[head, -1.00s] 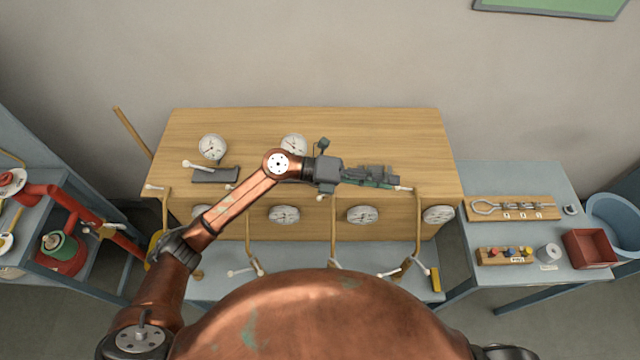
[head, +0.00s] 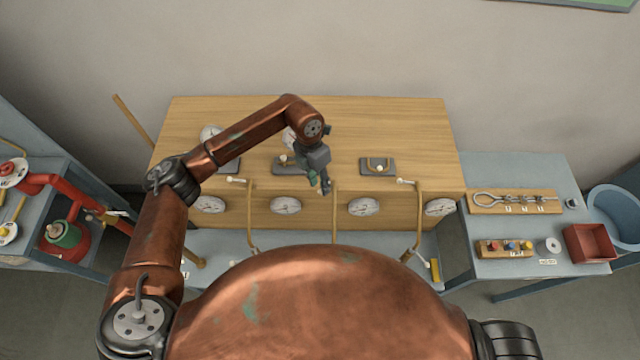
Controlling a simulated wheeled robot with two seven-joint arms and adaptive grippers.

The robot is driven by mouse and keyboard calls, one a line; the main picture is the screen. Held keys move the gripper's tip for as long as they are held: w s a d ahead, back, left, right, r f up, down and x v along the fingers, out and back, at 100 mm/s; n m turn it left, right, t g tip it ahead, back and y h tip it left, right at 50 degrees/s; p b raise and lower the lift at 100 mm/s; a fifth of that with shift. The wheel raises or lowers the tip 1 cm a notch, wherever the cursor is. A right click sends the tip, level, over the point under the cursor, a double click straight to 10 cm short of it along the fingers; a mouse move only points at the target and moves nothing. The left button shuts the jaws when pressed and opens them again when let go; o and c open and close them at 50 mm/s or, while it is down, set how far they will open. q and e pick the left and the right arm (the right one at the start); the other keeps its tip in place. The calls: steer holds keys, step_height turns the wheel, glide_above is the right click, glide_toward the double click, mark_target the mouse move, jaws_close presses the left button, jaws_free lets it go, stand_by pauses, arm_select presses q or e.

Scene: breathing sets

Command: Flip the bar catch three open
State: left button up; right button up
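Bar catches on dark plates sit on top of the wooden bench box (head: 420,130). The right catch (head: 378,167) shows a brass U-shaped bar with a pale knob. The middle catch (head: 290,166) is partly behind my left gripper, and the left catch (head: 229,166) is partly behind my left arm. No number is readable on them, and I cannot tell how their bars are set. My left gripper (head: 323,187) points down near the box's front edge, right of the middle catch and left of the right one. Its fingers are too small to read. My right gripper is out of view.
White gauges (head: 285,205) line the box front, with levers and brass pipes (head: 418,220) there. Red pipework (head: 60,200) stands at left.

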arm_select(q)
steer(key=shift+s+d+f, duration=0.1)
steer(key=shift+s+f, duration=0.05)
steer(key=shift+f, duration=0.75)
steer(key=shift+c, duration=0.3)
jaws_close()
